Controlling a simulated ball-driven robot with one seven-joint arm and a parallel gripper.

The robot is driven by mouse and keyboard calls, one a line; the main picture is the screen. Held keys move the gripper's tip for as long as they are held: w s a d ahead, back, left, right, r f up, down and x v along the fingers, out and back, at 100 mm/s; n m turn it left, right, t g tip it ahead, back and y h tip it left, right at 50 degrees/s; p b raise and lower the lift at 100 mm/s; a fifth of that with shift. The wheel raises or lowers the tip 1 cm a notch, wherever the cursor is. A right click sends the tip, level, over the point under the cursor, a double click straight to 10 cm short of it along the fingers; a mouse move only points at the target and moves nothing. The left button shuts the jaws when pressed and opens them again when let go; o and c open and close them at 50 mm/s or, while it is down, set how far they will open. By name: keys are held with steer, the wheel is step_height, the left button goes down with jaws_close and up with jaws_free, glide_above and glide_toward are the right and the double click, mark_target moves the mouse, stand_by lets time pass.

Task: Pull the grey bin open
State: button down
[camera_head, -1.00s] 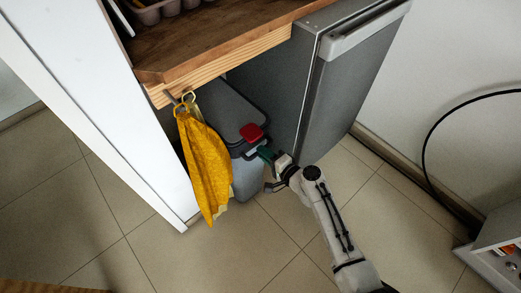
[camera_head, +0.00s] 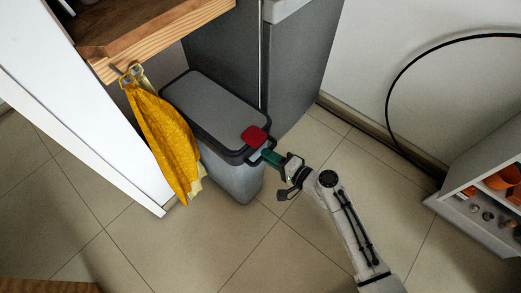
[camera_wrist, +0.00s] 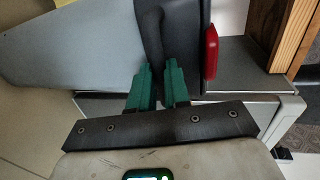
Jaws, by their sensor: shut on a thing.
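The grey bin (camera_head: 232,174) stands on the tiled floor, with its flat grey lid (camera_head: 214,98) down on its dark rim. A red tab (camera_head: 253,137) sits at the lid's near right end; it also shows in the wrist view (camera_wrist: 211,52). My gripper (camera_head: 268,156) is at that end, just beside the red tab. The exact contact between the fingertips is partly hidden.
A yellow cloth (camera_head: 165,130) hangs from the wooden counter (camera_head: 150,35), in front of the bin's left side. A grey fridge (camera_head: 300,65) stands behind the bin. A white cabinet (camera_head: 480,205) is at the right. The floor (camera_head: 265,240) in front is clear.

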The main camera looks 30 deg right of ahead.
steer(key=f+b+v, duration=0.2)
steer(key=f+v, duration=0.1)
steer(key=v, duration=1.3)
steer(key=shift+s+d+f+b, duration=0.3)
steer(key=shift+s+b, duration=0.1)
steer(key=shift+s, duration=0.25)
steer(key=c, duration=1.1)
jaws_free()
steer(key=v, duration=1)
steer(key=shift+s+p, duration=0.35)
steer(key=shift+p, duration=0.1)
steer(key=shift+r, duration=0.1)
